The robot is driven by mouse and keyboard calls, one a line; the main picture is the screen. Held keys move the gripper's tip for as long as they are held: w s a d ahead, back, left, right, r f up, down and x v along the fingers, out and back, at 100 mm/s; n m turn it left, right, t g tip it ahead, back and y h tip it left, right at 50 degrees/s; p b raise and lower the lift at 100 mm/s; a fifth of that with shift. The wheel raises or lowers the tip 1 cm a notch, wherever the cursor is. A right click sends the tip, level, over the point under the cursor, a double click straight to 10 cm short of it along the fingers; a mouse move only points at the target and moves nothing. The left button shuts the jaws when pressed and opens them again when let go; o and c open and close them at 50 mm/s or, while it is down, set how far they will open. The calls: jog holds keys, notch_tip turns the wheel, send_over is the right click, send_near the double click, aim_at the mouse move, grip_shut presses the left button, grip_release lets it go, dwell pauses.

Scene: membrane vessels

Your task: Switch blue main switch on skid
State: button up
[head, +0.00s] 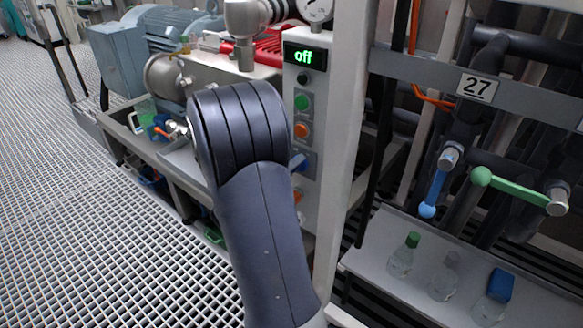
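The blue main switch (301,164) sits on the narrow grey control panel (316,92) of the skid, in the middle of the head view. Only part of it shows, at the right edge of my arm, which covers the rest, so I cannot tell its exact position. A small display (304,56) at the top of the panel reads "off" in green. A green button (302,102) and an orange button (301,130) are above the blue switch. My arm rises in front of the panel. My gripper is hidden behind it or out of frame.
A grey frame post (346,140) stands just right of the panel. Further right are a blue lever (434,190) and a green lever (515,186) on pipes, above a shelf (375,258) with small bottles. A motor (165,28) stands back left. The grating floor (60,220) at left is clear.

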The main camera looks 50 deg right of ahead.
jog(key=c, duration=0.5)
jog(key=shift+o, duration=0.2)
jog(key=shift+n, duration=0.3)
jog(key=n, duration=0.5)
jog(key=shift+f, duration=0.15)
jog(key=n+p, duration=0.1)
jog(key=n, duration=0.5)
jog(key=shift+f+p, duration=0.15)
jog(key=shift+p, duration=0.15)
jog(key=shift+n, duration=0.3)
jog(key=o, duration=1)
